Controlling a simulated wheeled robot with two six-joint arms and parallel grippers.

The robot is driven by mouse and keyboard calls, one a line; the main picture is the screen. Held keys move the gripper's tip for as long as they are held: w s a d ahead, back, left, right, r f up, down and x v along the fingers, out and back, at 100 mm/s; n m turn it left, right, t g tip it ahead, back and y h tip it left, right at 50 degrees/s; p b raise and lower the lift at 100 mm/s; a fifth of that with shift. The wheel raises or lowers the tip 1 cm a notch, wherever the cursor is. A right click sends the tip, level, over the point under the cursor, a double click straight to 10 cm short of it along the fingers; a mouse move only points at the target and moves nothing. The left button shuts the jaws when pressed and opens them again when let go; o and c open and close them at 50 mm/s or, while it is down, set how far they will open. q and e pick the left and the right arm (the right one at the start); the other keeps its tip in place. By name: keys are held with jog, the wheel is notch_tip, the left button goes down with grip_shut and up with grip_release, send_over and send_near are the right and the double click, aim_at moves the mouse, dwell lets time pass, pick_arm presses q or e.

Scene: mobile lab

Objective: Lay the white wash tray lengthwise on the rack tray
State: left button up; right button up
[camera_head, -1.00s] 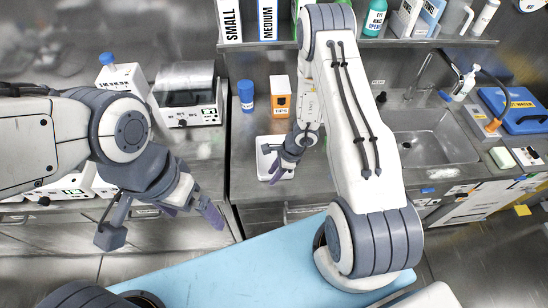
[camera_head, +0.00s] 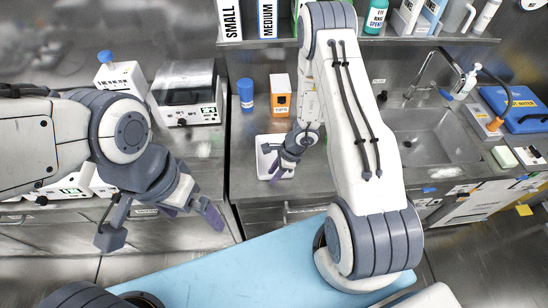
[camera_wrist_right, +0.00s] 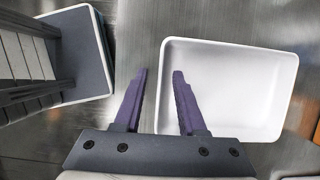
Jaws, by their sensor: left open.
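The white wash tray (camera_head: 262,141) lies on the steel counter, below the orange-labelled box. In the right wrist view the tray (camera_wrist_right: 245,90) shows an empty inside and a raised rim. My right gripper (camera_head: 274,166) is open at the tray. In the right wrist view its purple fingers (camera_wrist_right: 157,85) stand apart, one outside the tray's left rim and one over its inside. I cannot tell whether they touch it. My left gripper (camera_head: 165,228) is open and empty in front of the left counter. I cannot make out the rack tray in these views.
A blue-capped bottle (camera_head: 246,96) and an orange-labelled box (camera_head: 280,95) stand behind the tray. A white device (camera_head: 187,92) stands on the left counter. A sink (camera_head: 432,138) lies to the right, with a blue case (camera_head: 515,108) beyond it. A shelf (camera_head: 400,41) overhangs the back.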

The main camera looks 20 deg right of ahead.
grip_shut()
dwell(1.4)
